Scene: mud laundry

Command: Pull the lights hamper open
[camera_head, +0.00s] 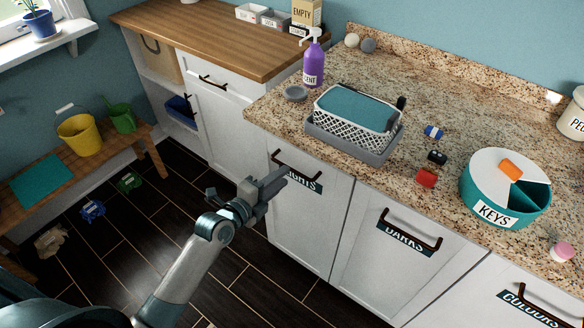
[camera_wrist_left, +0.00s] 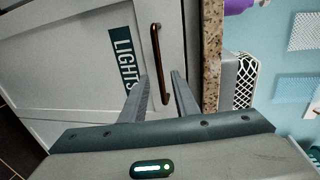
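The lights hamper front (camera_head: 297,225) is a white panel under the granite counter, flush and closed, with a teal LIGHTS label. Its dark bar handle (camera_head: 292,163) runs along the top of the panel. The handle (camera_wrist_left: 155,55) and label (camera_wrist_left: 123,60) also show in the left wrist view. My left gripper (camera_head: 286,178) is at the panel's upper part, just below the handle and covering part of the label. In the wrist view its two fingers (camera_wrist_left: 160,80) are apart, with the lower part of the handle showing between them. I cannot tell whether they touch it. My right gripper is out of view.
The darks hamper (camera_head: 385,270) and the colours hamper (camera_head: 490,310) are to the right, both closed. On the counter stand a basket (camera_head: 355,115), a purple bottle (camera_head: 313,65) and a KEYS bowl (camera_head: 510,210). The dark floor (camera_head: 215,265) before the lights hamper is clear.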

